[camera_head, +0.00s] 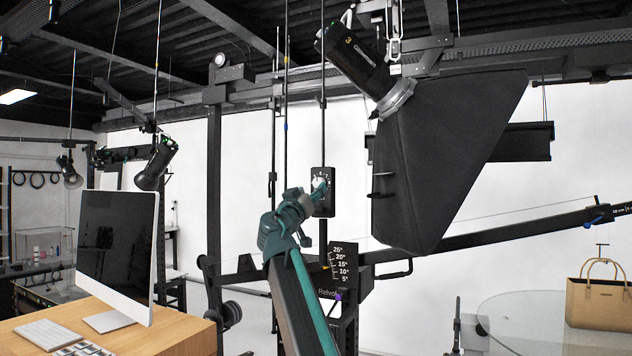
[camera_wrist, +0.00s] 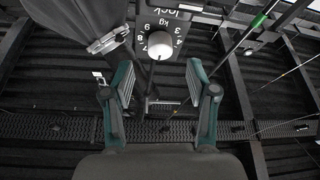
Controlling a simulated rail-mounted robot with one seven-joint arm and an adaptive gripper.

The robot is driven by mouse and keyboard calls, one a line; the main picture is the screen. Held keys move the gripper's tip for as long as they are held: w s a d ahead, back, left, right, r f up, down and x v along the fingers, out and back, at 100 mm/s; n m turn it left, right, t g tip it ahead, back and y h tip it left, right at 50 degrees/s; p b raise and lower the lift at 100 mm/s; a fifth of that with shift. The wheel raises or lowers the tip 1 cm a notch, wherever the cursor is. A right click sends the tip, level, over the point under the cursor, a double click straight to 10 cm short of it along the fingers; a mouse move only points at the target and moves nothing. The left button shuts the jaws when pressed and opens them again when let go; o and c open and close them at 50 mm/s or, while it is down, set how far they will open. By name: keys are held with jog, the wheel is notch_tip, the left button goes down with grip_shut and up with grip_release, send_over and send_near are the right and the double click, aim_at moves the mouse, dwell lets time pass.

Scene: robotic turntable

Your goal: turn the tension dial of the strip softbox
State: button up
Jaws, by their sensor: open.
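The black softbox (camera_head: 450,150) hangs from the overhead rig on a tilted black light head (camera_head: 350,55). A black dial plate (camera_head: 329,207) hangs on a thin rod left of it, and its pale knob (camera_head: 319,184) is partly hidden by my arm. In the wrist view the round white tension dial (camera_wrist: 160,45) faces me, with numbers, "kg" and "lock" printed on the plate around it. My gripper (camera_wrist: 160,80) is open and empty; its teal fingers stand apart, left and right below the dial, and I see no contact. In the head view my gripper (camera_head: 312,196) is at the plate.
A silver ring and dark light body (camera_wrist: 107,40) lie close left of the dial in the wrist view. Thin rods and cables hang nearby. A computer (camera_head: 118,250) on a wooden desk stands left; a tan bag (camera_head: 598,300) sits on a glass turntable (camera_head: 515,312) at right.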

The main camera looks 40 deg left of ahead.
aim_at(318, 184)
jog(key=p+x, duration=0.1)
jog(key=x, duration=0.3)
jog(key=shift+w+a+r, duration=0.1)
jog(key=shift+w+a, duration=0.05)
jog(key=shift+w, duration=0.1)
grip_shut()
jog(key=shift+n, duration=0.3)
